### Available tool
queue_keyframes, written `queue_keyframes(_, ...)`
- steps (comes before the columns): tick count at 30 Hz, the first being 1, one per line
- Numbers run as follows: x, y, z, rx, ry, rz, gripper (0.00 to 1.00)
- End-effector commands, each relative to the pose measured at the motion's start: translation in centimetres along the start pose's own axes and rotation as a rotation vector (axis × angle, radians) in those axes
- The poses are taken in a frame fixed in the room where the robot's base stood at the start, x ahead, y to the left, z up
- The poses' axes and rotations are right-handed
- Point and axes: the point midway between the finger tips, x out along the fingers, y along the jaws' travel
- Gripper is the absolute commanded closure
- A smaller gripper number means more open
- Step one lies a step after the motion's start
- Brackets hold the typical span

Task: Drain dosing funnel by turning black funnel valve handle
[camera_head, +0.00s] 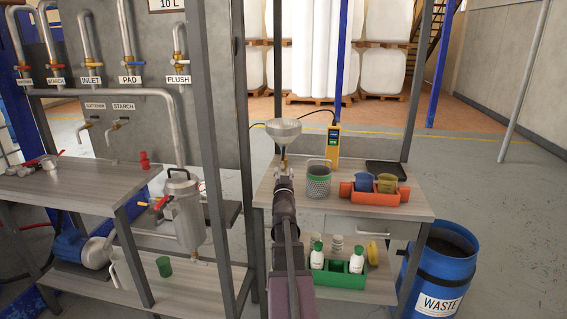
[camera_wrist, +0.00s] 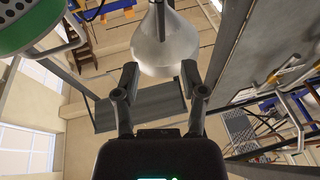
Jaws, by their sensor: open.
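The dosing funnel (camera_head: 283,128) is a grey metal cone above the workbench, with a brass-coloured fitting (camera_head: 283,160) beneath it. I cannot clearly make out the black valve handle in either view. My gripper (camera_head: 284,178) is just below the funnel and partly covers the area under it. In the wrist view the funnel (camera_wrist: 165,45) shows as a pale cone at top centre, just past the fingertips. There my gripper (camera_wrist: 160,72) has its two fingers spread apart, with nothing visible held between them.
The workbench (camera_head: 345,204) carries a mesh basket (camera_head: 318,180), a yellow device (camera_head: 333,147) and an orange tray (camera_head: 362,196) with cups. A blue waste barrel (camera_head: 440,270) stands at right. A grey post (camera_head: 212,150) and a steel vessel (camera_head: 186,212) are at left.

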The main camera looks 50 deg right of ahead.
Motion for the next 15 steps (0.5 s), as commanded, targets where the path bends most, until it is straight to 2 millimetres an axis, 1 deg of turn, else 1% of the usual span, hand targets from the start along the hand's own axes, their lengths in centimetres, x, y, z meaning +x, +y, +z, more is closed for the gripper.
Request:
queue_keyframes(1, -0.8, 0.0, 1.1, 0.001, 0.024, -0.001, 0.46)
queue_keyframes(6, -1.9, 0.0, 1.3, 0.005, 0.091, -0.002, 0.46)
queue_keyframes(15, -2.3, -0.1, 1.0, 0.008, 0.124, -0.002, 0.46)
